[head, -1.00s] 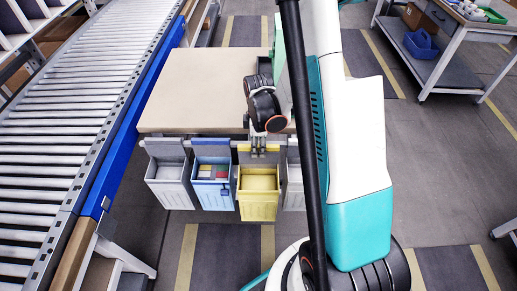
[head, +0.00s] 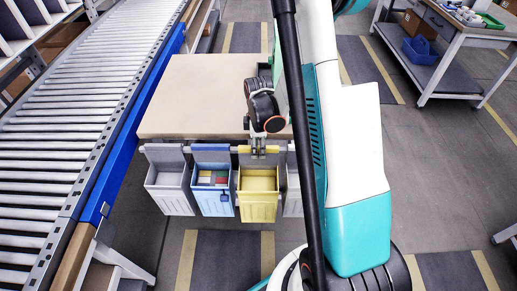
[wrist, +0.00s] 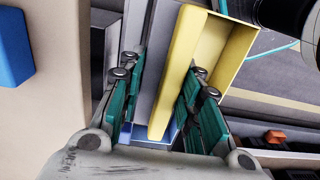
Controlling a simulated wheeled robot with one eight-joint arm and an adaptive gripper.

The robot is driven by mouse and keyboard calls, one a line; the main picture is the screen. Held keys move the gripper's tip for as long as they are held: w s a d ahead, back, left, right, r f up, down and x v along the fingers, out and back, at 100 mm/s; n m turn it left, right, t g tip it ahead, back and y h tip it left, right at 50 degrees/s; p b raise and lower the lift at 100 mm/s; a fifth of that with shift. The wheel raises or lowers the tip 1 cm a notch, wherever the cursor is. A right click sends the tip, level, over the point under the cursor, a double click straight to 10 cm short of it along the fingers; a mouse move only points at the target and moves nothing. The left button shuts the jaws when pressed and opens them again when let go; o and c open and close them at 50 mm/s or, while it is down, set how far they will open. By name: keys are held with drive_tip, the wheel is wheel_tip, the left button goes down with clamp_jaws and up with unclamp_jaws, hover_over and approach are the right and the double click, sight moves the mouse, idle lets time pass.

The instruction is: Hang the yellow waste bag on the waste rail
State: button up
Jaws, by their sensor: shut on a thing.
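The yellow waste bag (head: 258,207) is an open-topped yellow box shape at the front of the bench. My gripper (head: 258,146) is above it, shut on its upper back part. In the wrist view the yellow bag (wrist: 234,48) shows between and beyond the teal fingers (wrist: 160,108). The waste rail (head: 226,149) runs along the bench's front edge. A yellow band shows on both sides of my gripper at rail height. My fingers hide the bag's top edge, so I cannot tell whether it rests on the rail or is just held in front of it.
A blue bag (head: 212,203) with small coloured items hangs close left of the yellow one. A grey bag (head: 168,188) hangs further left. Another grey bag (head: 292,195) is close right, partly behind my arm. The beige bench top (head: 200,95) is clear. A roller conveyor (head: 60,130) stands left.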

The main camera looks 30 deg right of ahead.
drive_tip(key=shift+w+d, duration=0.55)
drive_tip(key=shift+w, duration=0.25)
drive_tip(key=shift+w+d, duration=0.5)
drive_tip(key=shift+w, duration=0.25)
drive_tip(key=shift+f+b, duration=1.55)
idle(0.4)
drive_tip(key=o, duration=1.1)
drive_tip(key=shift+r, duration=0.1)
wheel_tip(320, 180, up, 12)
drive_tip(key=shift+w+f, duration=0.1)
